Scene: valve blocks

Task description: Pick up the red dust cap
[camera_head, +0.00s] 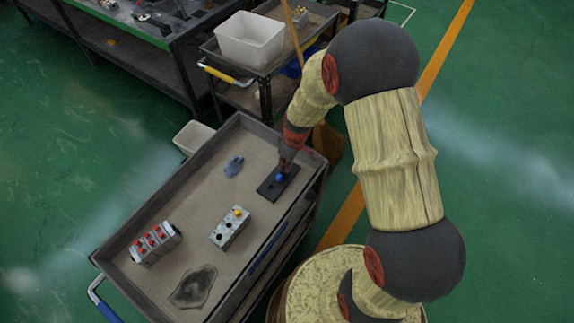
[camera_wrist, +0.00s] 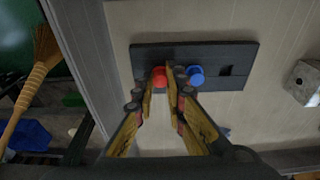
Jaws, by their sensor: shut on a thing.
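In the wrist view the red dust cap (camera_wrist: 159,76) is between the fingertips of my gripper (camera_wrist: 160,82), which is shut on it. The cap is over the left part of a dark rectangular plate (camera_wrist: 232,52); I cannot tell whether it still touches the plate. A blue cap (camera_wrist: 196,76) sits on the plate just right of the fingers, close to the right one. In the head view my gripper (camera_head: 286,160) is over the plate (camera_head: 268,188), the blue cap (camera_head: 279,177) shows beside it, and the red cap is hidden.
The plate lies on a cart tray (camera_head: 165,215). The tray also holds a grey block with red caps (camera_head: 155,243), a pale block with coloured caps (camera_head: 230,227), a blue-grey cloth (camera_head: 234,166) and a dark patch (camera_head: 194,287). A raised rim surrounds the tray.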

